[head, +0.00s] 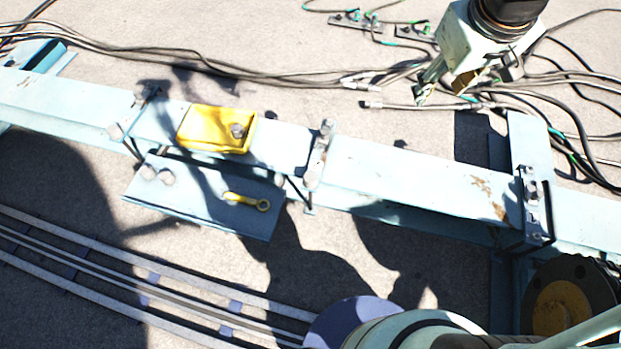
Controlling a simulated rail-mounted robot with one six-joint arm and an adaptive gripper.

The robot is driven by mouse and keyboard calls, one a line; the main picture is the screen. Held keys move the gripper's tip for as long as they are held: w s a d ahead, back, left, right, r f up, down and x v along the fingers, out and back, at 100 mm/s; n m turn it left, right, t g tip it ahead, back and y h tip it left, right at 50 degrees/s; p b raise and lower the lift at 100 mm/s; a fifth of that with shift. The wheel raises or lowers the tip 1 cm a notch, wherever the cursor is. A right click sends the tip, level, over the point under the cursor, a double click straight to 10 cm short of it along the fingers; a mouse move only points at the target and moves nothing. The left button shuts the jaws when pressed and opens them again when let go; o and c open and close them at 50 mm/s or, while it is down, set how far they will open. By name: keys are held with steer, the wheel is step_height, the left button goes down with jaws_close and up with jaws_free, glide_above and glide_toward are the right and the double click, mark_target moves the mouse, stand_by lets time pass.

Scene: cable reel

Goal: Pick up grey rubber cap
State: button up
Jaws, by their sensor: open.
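A small grey round piece (238,131) sits in the yellow tray (190,128) on the pale blue beam. Two more small grey round pieces, one at the left (149,172) and one beside it (168,178), rest on the lower blue plate. I cannot tell for certain which of these is the rubber cap. My gripper (462,86) is at the upper right, open, with its fingers pointing down over the cables beyond the beam. It is well to the right of the tray and the plate, and no held object shows.
A yellow ringed tool (247,201) lies on the lower plate (215,222). Upright bolted clamps stand along the beam (400,172), one on each side of the tray. Loose dark cables (250,72) cross the ground behind. Rails (150,290) run at the lower left.

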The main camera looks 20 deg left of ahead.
steer(key=w+a+f+n, duration=0.2)
steer(key=w+a+f, duration=0.3)
steer(key=f, duration=0.4)
steer(key=n+g+y+p, duration=0.2)
steer(key=n+y+p, duration=0.2)
steer(key=n, duration=0.1)
glide_toward(312, 178)
steer(key=shift+w+d+r, duration=0.1)
steer(key=shift+d+r, duration=0.05)
steer(key=shift+r, duration=0.45)
steer(key=shift+d+r, duration=0.15)
steer(key=shift+r, duration=0.5)
steer(key=shift+f, duration=0.1)
steer(key=shift+b+x, duration=0.75)
steer(key=shift+x, duration=3.5)
steer(key=shift+f, duration=0.15)
steer(key=shift+s+b+x, duration=0.15)
steer(key=shift+b+x, duration=0.15)
steer(key=shift+x, duration=0.9)
steer(key=shift+s+b+x, duration=0.15)
steer(key=shift+b+x, duration=0.1)
steer(key=shift+x, duration=1)
steer(key=shift+c, duration=0.2)
